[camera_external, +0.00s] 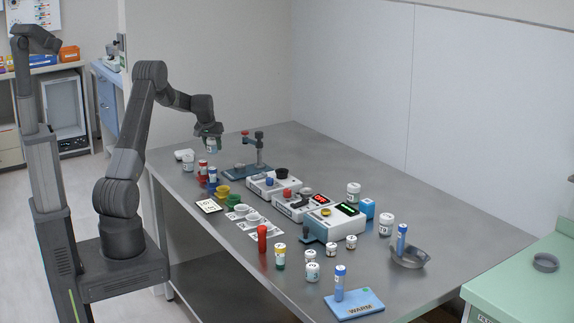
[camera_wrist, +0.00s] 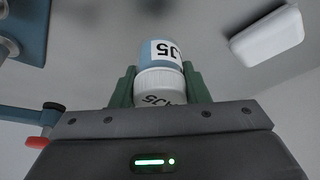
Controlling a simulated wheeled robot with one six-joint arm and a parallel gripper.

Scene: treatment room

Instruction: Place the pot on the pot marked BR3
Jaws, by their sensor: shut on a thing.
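My gripper (camera_external: 208,131) is raised over the far left end of the steel bench, shut on a small pot (camera_external: 211,146). In the wrist view my gripper's green fingers (camera_wrist: 160,88) flank the pot's white ribbed lid. The pot's blue-grey body (camera_wrist: 160,50) extends beyond them, with an upside-down label ending in "J5".
A stand with a blue base (camera_external: 247,172) is right of my gripper. A white block (camera_external: 183,154) lies near the back left edge; it also shows in the wrist view (camera_wrist: 268,38). White devices (camera_external: 335,222) fill the middle. Bare steel (camera_external: 310,155) lies behind them.

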